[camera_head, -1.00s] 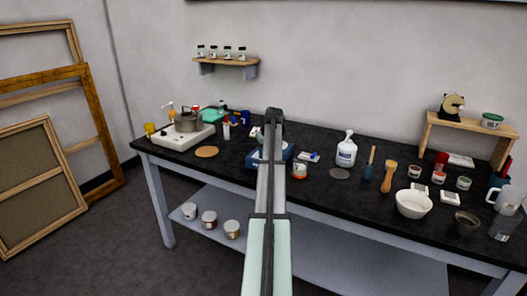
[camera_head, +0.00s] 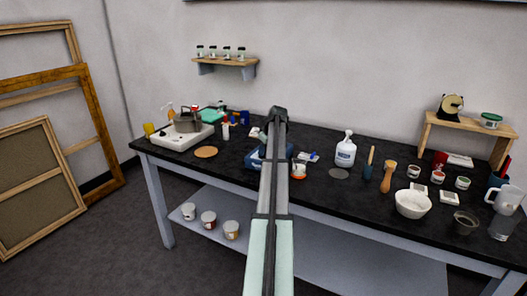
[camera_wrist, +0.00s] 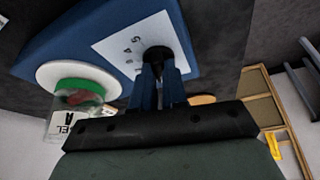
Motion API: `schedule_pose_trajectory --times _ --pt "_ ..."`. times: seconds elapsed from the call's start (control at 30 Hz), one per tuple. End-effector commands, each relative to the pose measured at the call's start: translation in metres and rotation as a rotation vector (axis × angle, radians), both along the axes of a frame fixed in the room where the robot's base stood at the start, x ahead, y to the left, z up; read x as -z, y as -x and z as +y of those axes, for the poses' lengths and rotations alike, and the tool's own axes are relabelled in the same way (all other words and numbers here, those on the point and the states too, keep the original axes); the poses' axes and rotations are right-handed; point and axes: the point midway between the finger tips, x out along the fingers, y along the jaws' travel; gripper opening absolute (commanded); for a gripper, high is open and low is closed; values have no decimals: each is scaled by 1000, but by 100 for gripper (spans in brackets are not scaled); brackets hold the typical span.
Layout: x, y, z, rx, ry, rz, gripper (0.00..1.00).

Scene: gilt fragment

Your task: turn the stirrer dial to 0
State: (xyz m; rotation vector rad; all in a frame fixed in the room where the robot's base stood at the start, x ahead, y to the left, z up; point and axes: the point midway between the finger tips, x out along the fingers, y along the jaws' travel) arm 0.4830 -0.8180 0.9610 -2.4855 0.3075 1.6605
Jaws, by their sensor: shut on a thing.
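A white scale plate (camera_wrist: 115,48) with digits surrounds the black dial (camera_wrist: 158,58). My gripper (camera_wrist: 160,80) has its blue fingers shut on the dial. The fingers cover part of the dial, so I cannot tell which number it points at.
A white spray bottle (camera_head: 345,152) and an orange-based jar (camera_head: 298,171) stand right of the stirrer.

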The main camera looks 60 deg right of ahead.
Motion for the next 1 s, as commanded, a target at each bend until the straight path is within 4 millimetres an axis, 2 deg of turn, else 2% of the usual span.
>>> schedule_pose_trajectory --times 0.07,0.1,0.37,0.6,0.73,0.87,1.0 --pt "0 0 0 -2 1 0 0" --pt "0 0 0 -2 1 0 15" --pt "0 0 0 -1 0 0 38" --pt "-1 0 0 0 0 0 38" --pt "-7 3 1 0 1 -1 38" --pt "-24 10 2 1 2 -1 38" --pt "-49 20 5 2 2 -1 38"
